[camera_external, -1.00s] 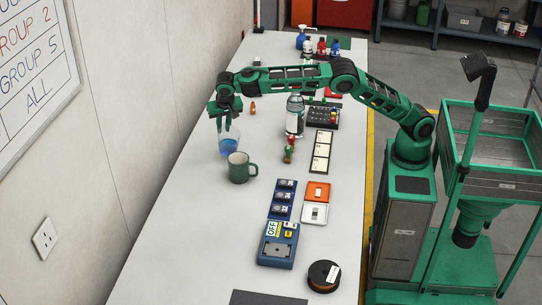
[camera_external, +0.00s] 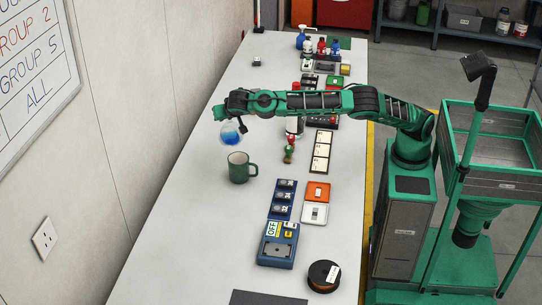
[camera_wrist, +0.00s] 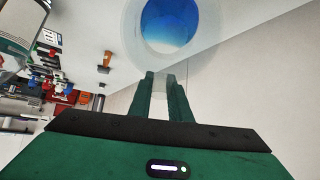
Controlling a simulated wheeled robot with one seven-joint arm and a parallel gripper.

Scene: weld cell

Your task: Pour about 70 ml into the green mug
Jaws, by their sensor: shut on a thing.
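The green mug (camera_external: 240,168) stands upright on the table, and its inside cannot be made out. My gripper (camera_external: 235,121) is above and slightly beyond the mug. It is shut on a clear cup (camera_external: 231,133) with blue liquid, held off the table and tilted. In the wrist view the cup (camera_wrist: 208,45) is at the top, with the blue liquid inside it, and my gripper's fingers (camera_wrist: 163,84) close on its wall. No stream of liquid is visible.
The white table (camera_external: 190,235) is clear at the front left. A small red-and-green figure (camera_external: 289,150) stands right of the mug. Blue switch boxes (camera_external: 283,200) and an orange box (camera_external: 318,192) lie nearer. A pale wall (camera_external: 110,120) bounds the left side.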

